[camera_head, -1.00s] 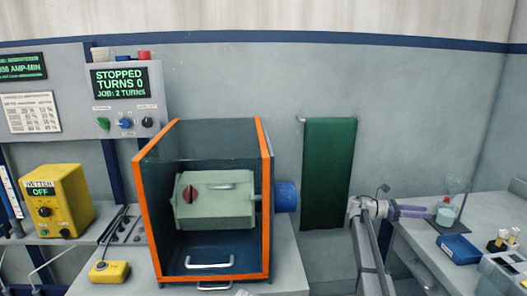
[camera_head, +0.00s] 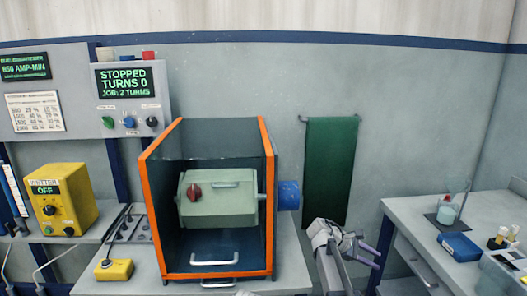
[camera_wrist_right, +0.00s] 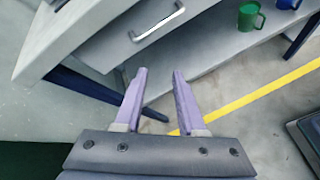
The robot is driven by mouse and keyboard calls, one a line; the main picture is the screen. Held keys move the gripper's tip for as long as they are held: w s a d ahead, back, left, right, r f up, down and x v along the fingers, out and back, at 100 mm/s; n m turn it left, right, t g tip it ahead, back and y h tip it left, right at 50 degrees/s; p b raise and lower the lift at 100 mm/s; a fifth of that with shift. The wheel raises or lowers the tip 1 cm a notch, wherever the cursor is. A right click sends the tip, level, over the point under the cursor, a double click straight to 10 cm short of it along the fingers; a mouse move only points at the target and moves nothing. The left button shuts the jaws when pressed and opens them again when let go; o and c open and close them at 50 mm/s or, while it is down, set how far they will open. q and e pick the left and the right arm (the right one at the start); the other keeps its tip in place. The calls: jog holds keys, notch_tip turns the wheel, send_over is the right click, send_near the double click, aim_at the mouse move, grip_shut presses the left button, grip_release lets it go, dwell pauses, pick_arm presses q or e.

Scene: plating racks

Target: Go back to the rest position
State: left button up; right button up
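My right gripper (camera_head: 369,252) shows in the head view in front of the right-hand bench, left of its front edge. In the right wrist view its two purple fingers (camera_wrist_right: 158,100) are apart with nothing between them, above the floor. My left gripper is in neither view.
The right bench (camera_head: 405,213) carries a beaker (camera_head: 447,210) on a dark pad, a blue tray (camera_head: 459,246) and small bottles. An orange-edged cabinet (camera_head: 147,215) holding a green barrel (camera_head: 218,205) stands on the middle bench. A yellow floor line (camera_wrist_right: 262,94) and a drawer handle (camera_wrist_right: 157,24) show below.

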jog(key=s+a+f+m+y, duration=0.2)
jog(key=s+a+f+y, duration=0.1)
jog(key=s+a, duration=0.65)
jog(key=s+a+f+m+y, duration=0.3)
jog(key=s+a+y, duration=0.1)
jog(key=s+a, duration=0.55)
jog(key=s+a+f+m+y, duration=0.2)
jog(key=s+a+f+y, duration=0.1)
jog(key=s+a, duration=0.65)
notch_tip(320, 180, up, 14)
jog(key=w+a+p, duration=0.1)
jog(key=w+p, duration=0.1)
jog(key=p, duration=1.3)
jog(key=shift+f, duration=0.1)
